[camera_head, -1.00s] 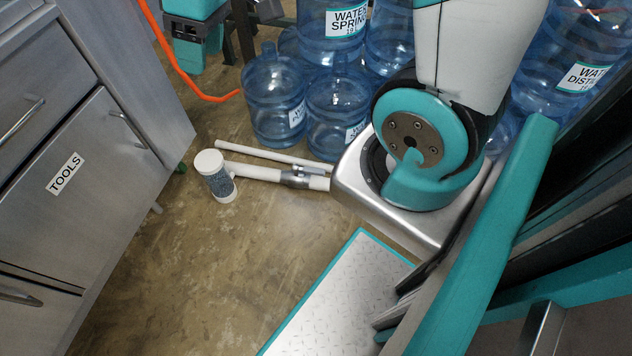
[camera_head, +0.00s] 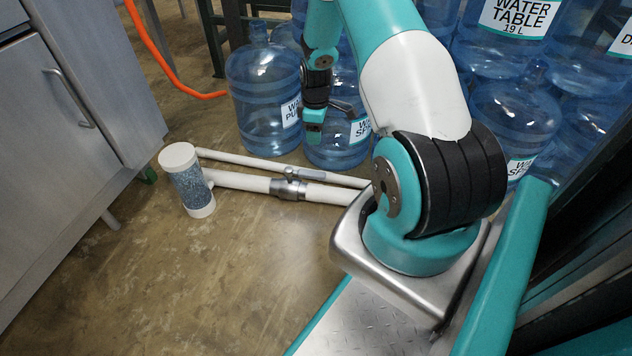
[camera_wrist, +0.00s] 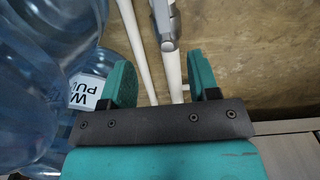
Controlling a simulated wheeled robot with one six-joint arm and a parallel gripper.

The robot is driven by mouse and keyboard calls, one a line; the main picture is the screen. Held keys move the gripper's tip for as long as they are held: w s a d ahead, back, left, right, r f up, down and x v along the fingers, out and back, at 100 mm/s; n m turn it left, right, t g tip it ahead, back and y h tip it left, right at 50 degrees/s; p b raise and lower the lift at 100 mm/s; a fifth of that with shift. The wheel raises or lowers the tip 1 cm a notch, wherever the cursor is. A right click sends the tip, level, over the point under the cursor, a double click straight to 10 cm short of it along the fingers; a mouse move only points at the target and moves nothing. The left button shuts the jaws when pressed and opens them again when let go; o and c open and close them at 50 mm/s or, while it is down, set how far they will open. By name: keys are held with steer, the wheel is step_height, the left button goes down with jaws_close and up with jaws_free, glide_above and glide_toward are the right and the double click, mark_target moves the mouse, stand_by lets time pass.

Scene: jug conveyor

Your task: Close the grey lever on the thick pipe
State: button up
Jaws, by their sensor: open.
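The thick white pipe (camera_head: 245,183) runs along the floor from a white canister with a blue speckled band (camera_head: 189,185) toward my base. A metal valve (camera_head: 288,189) sits on it. The grey lever (camera_head: 308,174) extends from the valve to the right, roughly along the pipe. My gripper (camera_head: 314,128) hangs above and behind the lever, in front of the jugs, apart from the pipes. In the wrist view, the open, empty fingers (camera_wrist: 161,80) show with the thick pipe (camera_wrist: 173,75) between them and the grey valve and lever (camera_wrist: 164,20) beyond, at the top edge.
A thinner white pipe (camera_head: 240,159) runs close behind the thick one. Large blue water jugs (camera_head: 265,100) stand behind the pipes, very near my gripper. A steel cabinet (camera_head: 85,140) stands at left. The floor in front of the pipes (camera_head: 230,260) is clear.

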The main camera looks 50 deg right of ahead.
mark_target(316, 173)
step_height(316, 173, down, 17)
steer(key=b, duration=0.9)
jaws_close()
